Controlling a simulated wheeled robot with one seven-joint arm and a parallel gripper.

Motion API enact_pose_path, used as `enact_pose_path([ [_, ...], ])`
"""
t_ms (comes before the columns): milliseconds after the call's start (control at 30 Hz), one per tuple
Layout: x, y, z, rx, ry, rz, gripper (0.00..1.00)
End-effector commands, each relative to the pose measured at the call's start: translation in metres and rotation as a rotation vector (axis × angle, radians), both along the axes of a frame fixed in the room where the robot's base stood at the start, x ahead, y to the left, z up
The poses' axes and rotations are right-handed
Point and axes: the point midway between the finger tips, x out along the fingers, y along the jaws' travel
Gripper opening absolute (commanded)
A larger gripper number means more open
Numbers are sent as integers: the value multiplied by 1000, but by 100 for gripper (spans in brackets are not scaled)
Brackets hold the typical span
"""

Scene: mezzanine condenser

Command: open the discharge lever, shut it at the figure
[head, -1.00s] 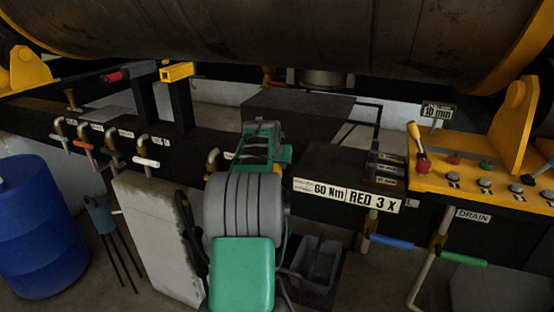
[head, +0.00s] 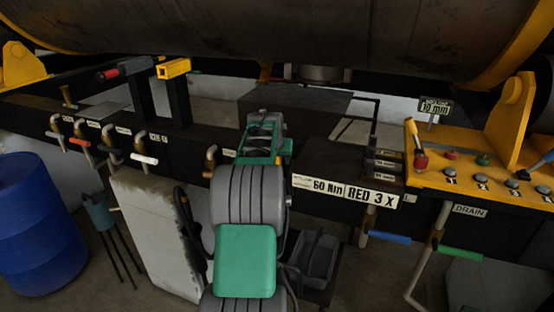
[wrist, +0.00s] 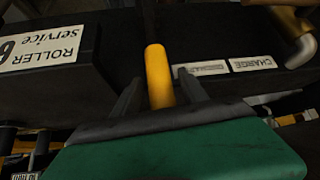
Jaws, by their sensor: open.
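A thick yellow lever handle (wrist: 158,78) stands between the two fingers of my open gripper (wrist: 158,75) in the wrist view. The fingers sit on either side of it; I cannot tell whether they touch it. A small label (wrist: 203,69) beside the right finger is too blurred to read. A CHARGE label (wrist: 253,63) lies further right. In the head view my arm's end (head: 264,130) reaches the dark beam and hides this lever. A small sign (head: 434,106) at the back right carries a figure that looks like 10.
Several pipe levers with coloured grips, such as a white one (head: 144,158), line the beam at left. A pale slab (head: 150,225) leans below it, near a blue drum (head: 38,225). A yellow control panel (head: 470,172) stands at right, above a DRAIN label (head: 469,210).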

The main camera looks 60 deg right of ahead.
Motion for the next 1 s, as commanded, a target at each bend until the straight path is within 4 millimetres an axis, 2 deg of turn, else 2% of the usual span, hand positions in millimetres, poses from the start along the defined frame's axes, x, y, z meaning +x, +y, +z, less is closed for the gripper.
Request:
enact_pose_path([
  [167,0,2,1,1,1,1,50],
  [267,-1,8,9,-2,-1,1,50],
  [500,-9,37,47,-3,-3,1,50],
  [600,-11,44,57,-1,0,1,50],
  [1000,-12,47,62,1,0,1,50],
])
